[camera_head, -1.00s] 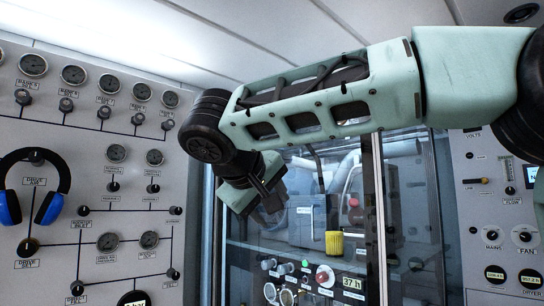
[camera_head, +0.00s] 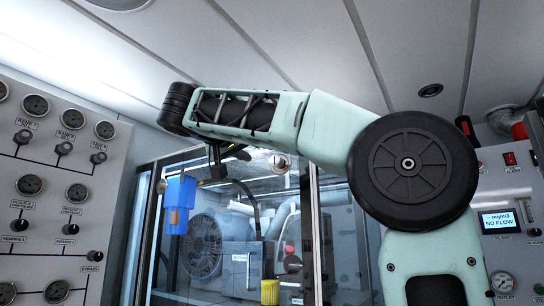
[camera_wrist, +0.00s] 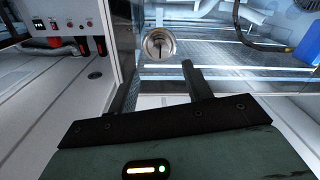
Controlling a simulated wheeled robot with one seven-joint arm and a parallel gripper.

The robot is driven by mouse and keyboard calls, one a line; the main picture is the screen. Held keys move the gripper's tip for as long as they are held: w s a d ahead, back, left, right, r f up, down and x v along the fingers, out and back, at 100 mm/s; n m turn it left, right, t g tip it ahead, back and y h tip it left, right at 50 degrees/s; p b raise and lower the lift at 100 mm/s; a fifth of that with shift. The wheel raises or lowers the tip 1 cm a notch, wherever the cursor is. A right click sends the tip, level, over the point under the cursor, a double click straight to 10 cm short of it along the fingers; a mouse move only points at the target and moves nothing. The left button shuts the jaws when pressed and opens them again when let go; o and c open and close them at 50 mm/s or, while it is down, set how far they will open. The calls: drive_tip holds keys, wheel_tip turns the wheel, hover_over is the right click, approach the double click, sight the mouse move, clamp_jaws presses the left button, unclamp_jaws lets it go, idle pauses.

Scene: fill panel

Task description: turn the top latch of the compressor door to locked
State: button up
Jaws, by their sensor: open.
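The compressor door (camera_head: 235,185) is a glazed panel in a metal frame, and it looks closed. A round silver latch (camera_head: 281,163) shows near its upper right, just below my arm. In the wrist view the latch (camera_wrist: 159,45) is a round metal disc with a dark mark across it; I cannot tell whether it is locked. My gripper (camera_wrist: 190,68) is open and empty. In the head view my arm hides much of the gripper.
A gauge panel (camera_head: 60,190) stands left of the door. A panel with switches and a lit display (camera_head: 499,220) stands right. A blue object (camera_head: 180,200) hangs near the door's left side. Machinery and a yellow cylinder (camera_head: 269,291) sit behind the glass. The ceiling is close above my arm.

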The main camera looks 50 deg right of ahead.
sight(275, 161)
drive_tip(key=d+p, duration=0.1)
drive_tip(key=d, duration=0.4)
drive_tip(key=w+d+p, duration=0.1)
drive_tip(key=d, duration=0.1)
drive_tip(key=shift+d+r+p, duration=0.1)
drive_tip(key=shift+d+p, duration=0.15)
drive_tip(key=shift+p, duration=0.1)
drive_tip(key=shift+d, duration=0.65)
drive_tip(key=c, duration=1)
